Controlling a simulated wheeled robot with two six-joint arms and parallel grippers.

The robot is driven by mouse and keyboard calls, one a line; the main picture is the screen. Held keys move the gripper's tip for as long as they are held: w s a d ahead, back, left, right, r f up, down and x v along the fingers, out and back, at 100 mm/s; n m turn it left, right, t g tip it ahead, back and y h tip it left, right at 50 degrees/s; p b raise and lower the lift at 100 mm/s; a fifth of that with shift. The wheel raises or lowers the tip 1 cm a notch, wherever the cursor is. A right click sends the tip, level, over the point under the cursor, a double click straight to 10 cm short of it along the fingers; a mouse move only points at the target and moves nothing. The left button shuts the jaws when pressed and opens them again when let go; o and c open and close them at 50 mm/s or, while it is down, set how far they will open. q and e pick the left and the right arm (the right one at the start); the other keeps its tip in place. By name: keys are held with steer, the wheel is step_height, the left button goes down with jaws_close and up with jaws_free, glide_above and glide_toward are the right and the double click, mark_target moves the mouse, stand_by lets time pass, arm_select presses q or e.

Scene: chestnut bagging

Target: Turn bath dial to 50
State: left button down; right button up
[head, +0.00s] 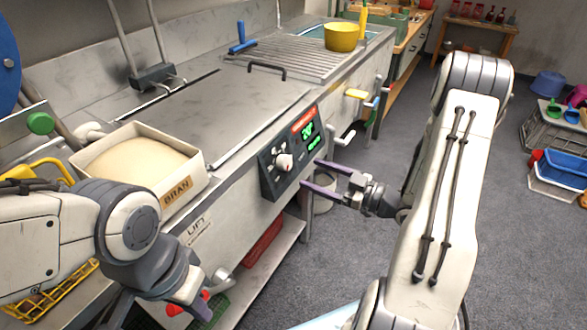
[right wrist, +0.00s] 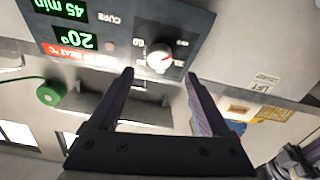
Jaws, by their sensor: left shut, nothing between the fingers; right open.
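The bath dial (head: 284,161) is a pale round knob on the dark control panel (head: 268,185) at the bath's front. In the right wrist view the dial (right wrist: 160,60) shows a red mark and printed numbers around it. The panel's green display (right wrist: 75,38) reads 20°. My right gripper (head: 310,175) is open and empty, just right of the panel. In its wrist view the fingertips (right wrist: 160,75) lie on either side of the dial, apparently short of it. My left gripper (head: 200,310) is shut at the lower left, partly cut off by the frame edge.
A box labelled BRAN (head: 190,178) stands left of the bath's closed lid (head: 205,115). A yellow bowl (head: 341,38) sits behind.

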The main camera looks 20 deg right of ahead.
mark_target(288, 165)
steer(key=x, duration=0.6)
steer(key=shift+w+a, duration=0.2)
steer(key=shift+a, duration=0.05)
jaws_close()
